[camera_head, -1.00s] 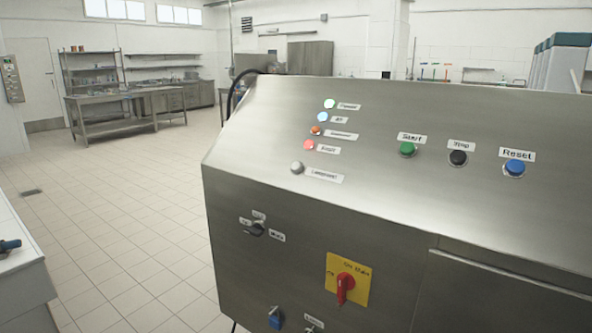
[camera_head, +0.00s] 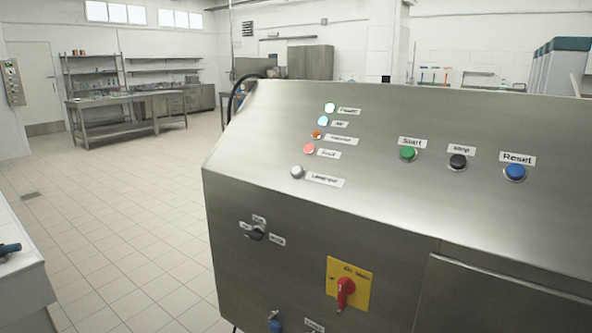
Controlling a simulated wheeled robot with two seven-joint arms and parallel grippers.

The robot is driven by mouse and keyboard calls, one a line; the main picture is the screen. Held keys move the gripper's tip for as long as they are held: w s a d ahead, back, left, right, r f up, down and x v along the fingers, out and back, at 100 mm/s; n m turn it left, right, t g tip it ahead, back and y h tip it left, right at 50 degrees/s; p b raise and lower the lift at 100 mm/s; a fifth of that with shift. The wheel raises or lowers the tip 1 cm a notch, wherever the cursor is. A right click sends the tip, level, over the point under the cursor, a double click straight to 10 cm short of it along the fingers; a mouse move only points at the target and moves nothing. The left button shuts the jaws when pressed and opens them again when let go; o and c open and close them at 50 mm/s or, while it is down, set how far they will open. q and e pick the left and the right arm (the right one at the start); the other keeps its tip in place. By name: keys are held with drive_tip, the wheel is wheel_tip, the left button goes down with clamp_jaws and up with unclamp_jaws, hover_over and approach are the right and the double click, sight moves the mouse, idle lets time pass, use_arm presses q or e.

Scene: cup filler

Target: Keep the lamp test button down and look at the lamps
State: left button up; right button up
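The lamp test button (camera_head: 297,172) is a pale, whitish round button at the lower left of the sloped steel panel (camera_head: 380,185), with a label beside it. Nothing touches it. Above it is a column of lamps: a green-white lamp (camera_head: 330,108), a light blue lamp (camera_head: 323,121), an orange lamp (camera_head: 316,134) and a red lamp (camera_head: 309,148). The green-white, blue and red ones look bright; whether the orange one is lit is hard to tell. Neither of my grippers is in view.
Green Start (camera_head: 408,153), black Stop (camera_head: 457,161) and blue Reset (camera_head: 514,172) buttons sit to the right on the panel. A red main switch (camera_head: 345,291) and a black selector (camera_head: 256,234) are on the front below. Open tiled floor (camera_head: 110,215) lies left.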

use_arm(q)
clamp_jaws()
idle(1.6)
